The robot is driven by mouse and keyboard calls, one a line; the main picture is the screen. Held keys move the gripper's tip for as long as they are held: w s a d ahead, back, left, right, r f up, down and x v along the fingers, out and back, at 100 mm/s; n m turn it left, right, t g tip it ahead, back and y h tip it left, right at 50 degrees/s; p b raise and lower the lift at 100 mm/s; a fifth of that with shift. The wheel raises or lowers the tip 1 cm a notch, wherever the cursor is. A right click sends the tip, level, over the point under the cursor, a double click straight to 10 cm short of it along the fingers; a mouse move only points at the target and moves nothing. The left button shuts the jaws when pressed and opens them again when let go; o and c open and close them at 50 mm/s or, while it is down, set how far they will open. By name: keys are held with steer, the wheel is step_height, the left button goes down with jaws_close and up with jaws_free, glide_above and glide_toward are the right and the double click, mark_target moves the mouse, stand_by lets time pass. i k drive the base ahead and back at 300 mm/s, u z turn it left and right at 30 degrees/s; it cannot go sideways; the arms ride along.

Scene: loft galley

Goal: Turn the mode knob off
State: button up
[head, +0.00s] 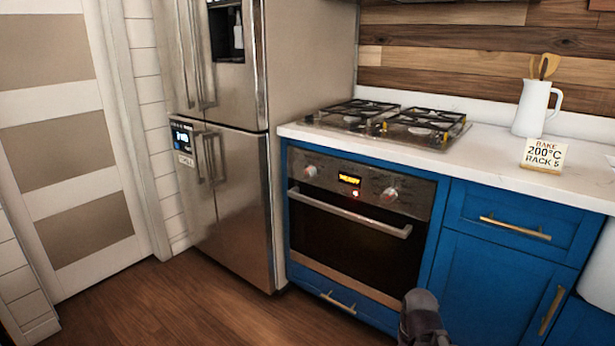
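The built-in oven (345,230) is in the middle of the head view, set in blue cabinets below the hob. Its panel has two round knobs, a left knob (310,171) and a right knob (389,195). Both have reddish marks. Between them are a lit yellow display (349,180), its text too small to read surely, and a glowing red light (355,194). I cannot tell which knob is the mode knob or read its setting. The oven door is shut. A dark grey rounded part of my arm shows at the bottom edge; my gripper's fingers are not visible.
The oven's bar handle (350,213) crosses the door below the knobs. A steel fridge (235,200) stands at left. The worktop holds a gas hob (390,122), a white jug (535,110) and a sign (543,156) reading "BAKE 200°C RACK 5". The wood floor at left is clear.

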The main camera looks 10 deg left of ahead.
mark_target(310, 172)
steer(key=z, duration=0.95)
steer(key=k, duration=0.1)
steer(key=u, duration=2.75)
steer(key=i, duration=0.85)
steer(key=z, duration=0.65)
